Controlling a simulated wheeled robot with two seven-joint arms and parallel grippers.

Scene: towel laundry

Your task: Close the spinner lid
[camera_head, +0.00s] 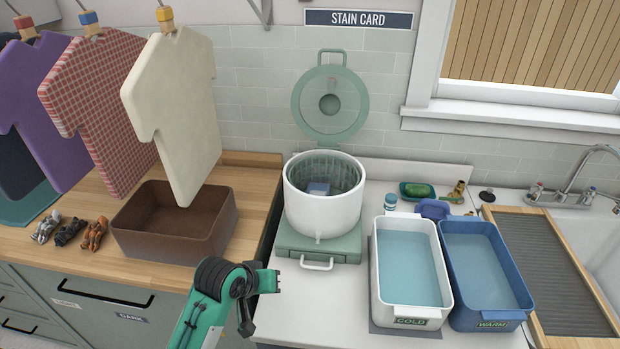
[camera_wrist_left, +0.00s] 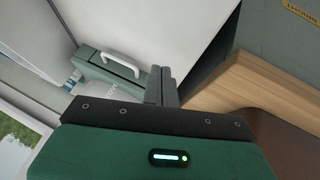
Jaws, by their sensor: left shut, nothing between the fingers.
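The spinner (camera_head: 322,213) is a white tub on a green base with a white front handle. Its round translucent green lid (camera_head: 348,118) stands open, upright behind the tub, with a loop handle at its top. Something blue (camera_head: 318,188) lies inside the tub. My left gripper (camera_head: 270,281) is in front of the spinner, low and to its left, apart from it. Its fingers (camera_wrist_left: 162,86) are shut with nothing between them. The left wrist view shows the green spinner base (camera_wrist_left: 97,66) beside the fingers; the lid is not visible there. My right gripper is not in view.
A brown bin (camera_head: 180,240) and hanging shirts (camera_head: 178,100) are left of the spinner. A white COLD basin (camera_head: 411,311) and a blue WARM basin (camera_head: 487,314) stand to its right. A gap separates the wooden counter from the white one. The space above the tub is clear.

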